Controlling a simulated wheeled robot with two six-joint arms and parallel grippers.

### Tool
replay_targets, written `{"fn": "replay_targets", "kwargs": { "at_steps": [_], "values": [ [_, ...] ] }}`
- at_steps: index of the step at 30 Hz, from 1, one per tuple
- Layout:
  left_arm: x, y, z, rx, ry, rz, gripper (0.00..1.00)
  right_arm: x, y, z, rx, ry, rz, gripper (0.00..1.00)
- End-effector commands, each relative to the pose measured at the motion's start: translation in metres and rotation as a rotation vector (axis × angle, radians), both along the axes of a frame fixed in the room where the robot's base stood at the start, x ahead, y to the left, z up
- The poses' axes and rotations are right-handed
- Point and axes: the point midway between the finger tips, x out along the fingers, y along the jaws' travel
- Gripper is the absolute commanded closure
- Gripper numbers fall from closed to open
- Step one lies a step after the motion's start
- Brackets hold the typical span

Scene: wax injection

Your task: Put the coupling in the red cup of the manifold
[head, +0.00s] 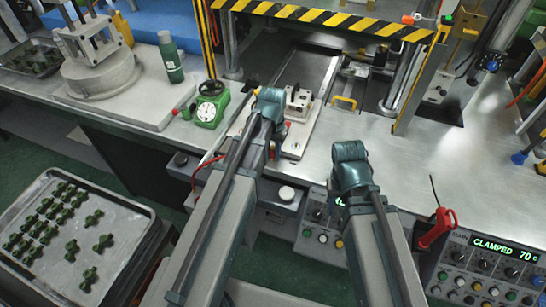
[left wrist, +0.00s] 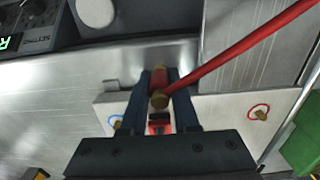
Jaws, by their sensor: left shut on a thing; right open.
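In the left wrist view my left gripper (left wrist: 165,88) is shut on the coupling (left wrist: 159,77), a small red cylinder with a brass end. A red hose (left wrist: 245,52) runs off to the upper right. The pale manifold plate (left wrist: 215,106) lies below. Its red-ringed cup (left wrist: 259,112) is to the right of the coupling, and its blue-ringed cup (left wrist: 116,122) is to the left. The coupling is apart from the red cup. In the head view my left gripper (head: 270,105) is over the manifold, its fingers hidden. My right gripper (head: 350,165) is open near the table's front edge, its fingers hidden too.
A green gauge (head: 208,106) and a green bottle (head: 171,57) stand left of the manifold. A striped press frame (head: 320,18) rises behind. Control panels line the table's front edge. A tray (head: 115,250) of green parts is at lower left. The table right of the manifold is clear.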

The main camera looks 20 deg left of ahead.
Motion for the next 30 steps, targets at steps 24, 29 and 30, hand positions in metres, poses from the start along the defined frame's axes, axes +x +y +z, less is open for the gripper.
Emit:
{"fn": "replay_targets", "kwargs": {
  "at_steps": [24, 29, 30],
  "values": [
    [0.0001, 0.0001, -0.0015, 0.0, 0.0, 0.0, 0.41, 0.0001, 0.0, -0.0014, 0.0, 0.0, 0.0, 0.59],
    [0.0001, 0.0, 0.0029, 0.0, 0.0, 0.0, 0.41, 0.0001, 0.0, 0.0028, 0.0, 0.0, 0.0, 0.59],
    [0.0001, 0.0, 0.0051, 0.0, 0.0, 0.0, 0.41, 0.0001, 0.0, 0.0051, 0.0, 0.0, 0.0, 0.59]
  ]
}}
